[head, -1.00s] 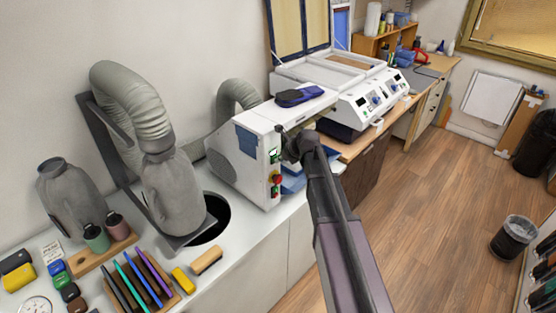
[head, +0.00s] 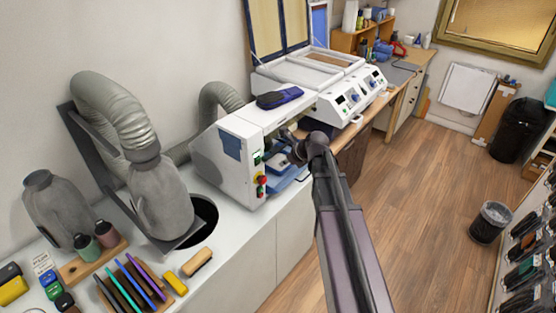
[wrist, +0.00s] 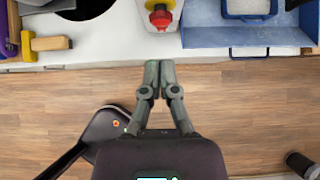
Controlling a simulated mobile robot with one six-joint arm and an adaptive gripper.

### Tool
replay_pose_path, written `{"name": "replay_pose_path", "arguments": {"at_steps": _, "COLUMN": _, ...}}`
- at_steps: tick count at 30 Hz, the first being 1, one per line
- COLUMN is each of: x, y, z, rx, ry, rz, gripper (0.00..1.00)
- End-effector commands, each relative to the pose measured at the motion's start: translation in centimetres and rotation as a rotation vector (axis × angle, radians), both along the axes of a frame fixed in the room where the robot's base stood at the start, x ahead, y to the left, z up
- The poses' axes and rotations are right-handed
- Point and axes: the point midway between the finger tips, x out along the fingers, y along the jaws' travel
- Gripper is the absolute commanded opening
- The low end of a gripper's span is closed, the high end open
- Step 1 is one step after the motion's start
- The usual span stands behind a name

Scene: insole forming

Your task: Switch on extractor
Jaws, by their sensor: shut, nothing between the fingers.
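A white machine (head: 222,158) with a grey hose behind it stands on the worktop. I take it for the extractor, though no readable label shows. Its end face carries a control panel with a green-lit switch (head: 257,158) and a red knob (head: 262,180) on a yellow base. The red knob also shows at the top of the wrist view (wrist: 160,16). My gripper (wrist: 159,64) is shut and empty, its fingertips together just below the knob in that picture, apart from it. In the head view my arm hides most of the gripper.
A blue tray (wrist: 212,36) lies right of the knob in the wrist view. A wooden-handled tool (wrist: 50,43) lies left of it, near the worktop edge. A grey hose with a bottle-shaped mould (head: 160,200) stands left of the machine.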

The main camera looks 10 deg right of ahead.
Motion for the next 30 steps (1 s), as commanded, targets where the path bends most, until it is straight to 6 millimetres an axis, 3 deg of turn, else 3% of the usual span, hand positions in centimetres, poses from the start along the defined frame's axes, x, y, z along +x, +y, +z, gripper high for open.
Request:
{"name": "replay_pose_path", "arguments": {"at_steps": 8, "x": -1.1, "y": -0.7, "z": 1.1, "rx": 0.000, "ry": 0.001, "rz": 0.001, "gripper": 0.00}}
{"name": "replay_pose_path", "arguments": {"at_steps": 30, "x": -1.5, "y": -0.5, "z": 0.5, "rx": -0.029, "ry": -0.006, "rz": 0.039, "gripper": 0.00}}
